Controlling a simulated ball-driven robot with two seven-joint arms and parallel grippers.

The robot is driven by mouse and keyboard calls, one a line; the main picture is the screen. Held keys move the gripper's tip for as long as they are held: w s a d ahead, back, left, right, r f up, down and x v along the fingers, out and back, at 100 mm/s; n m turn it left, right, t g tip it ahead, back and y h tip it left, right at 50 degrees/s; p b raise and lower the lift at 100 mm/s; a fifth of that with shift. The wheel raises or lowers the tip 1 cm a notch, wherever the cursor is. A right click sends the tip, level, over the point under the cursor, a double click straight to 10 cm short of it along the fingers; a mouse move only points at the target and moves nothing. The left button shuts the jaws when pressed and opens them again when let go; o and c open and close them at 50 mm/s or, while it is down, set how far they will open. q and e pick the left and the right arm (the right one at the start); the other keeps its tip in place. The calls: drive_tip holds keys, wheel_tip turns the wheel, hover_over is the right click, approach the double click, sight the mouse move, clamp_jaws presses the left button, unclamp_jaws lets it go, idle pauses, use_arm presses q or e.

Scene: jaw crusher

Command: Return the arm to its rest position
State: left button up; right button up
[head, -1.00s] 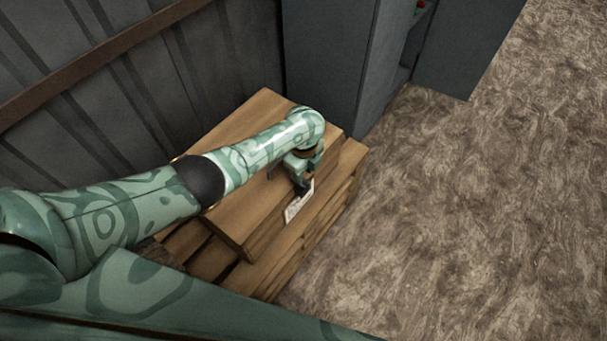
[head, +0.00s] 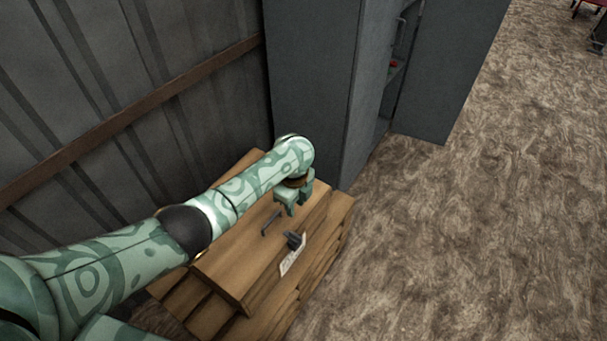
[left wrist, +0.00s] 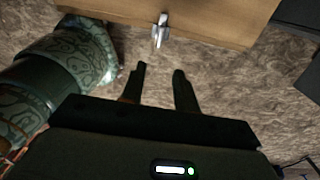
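My left arm is green with a leaf-like pattern and reaches in from the left over a wooden stack (head: 225,272) in the head view. Its left gripper (head: 285,212) hangs over the top of the stack. In the left wrist view the two dark fingers of the left gripper (left wrist: 159,69) are spread, with nothing between them. A small white piece (head: 291,261) with a dark part shows at the stack's edge. A silvery piece (left wrist: 160,30) shows at the wood's edge in the left wrist view, apart from the fingertips. My right gripper is not in view.
A grey cabinet (head: 310,75) with an open door (head: 435,75) stands behind the stack. A dark ribbed wall (head: 130,60) with a brown rail is at the left. The brown floor (head: 470,230) at the right is clear.

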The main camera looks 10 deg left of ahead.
use_arm(q)
drive_tip(key=s+f+n+t, duration=0.3)
drive_tip(key=s+n, duration=0.2)
drive_tip(key=s, duration=0.5)
drive_tip(key=s+a+r+n+t+y, duration=0.45)
drive_tip(key=s+a+r+n, duration=0.55)
drive_tip(key=s+a+r, duration=0.45)
drive_tip(key=s+d+f+g+h, duration=0.1)
drive_tip(key=s+d+f+g, duration=0.15)
drive_tip(key=f, duration=1.05)
drive_tip(key=s+d+f+g+h, duration=0.15)
drive_tip(key=s+f, duration=0.25)
drive_tip(key=f, duration=1)
drive_tip(key=s+f+n+g+h, duration=0.1)
drive_tip(key=s+f, duration=0.6)
drive_tip(key=s, duration=0.3)
drive_tip(key=s+f+n+g+h, duration=0.1)
drive_tip(key=s+f+n, duration=0.1)
drive_tip(key=s+f, duration=0.5)
drive_tip(key=s, duration=0.3)
drive_tip(key=shift+f+g, duration=0.3)
drive_tip(key=shift+g, duration=0.05)
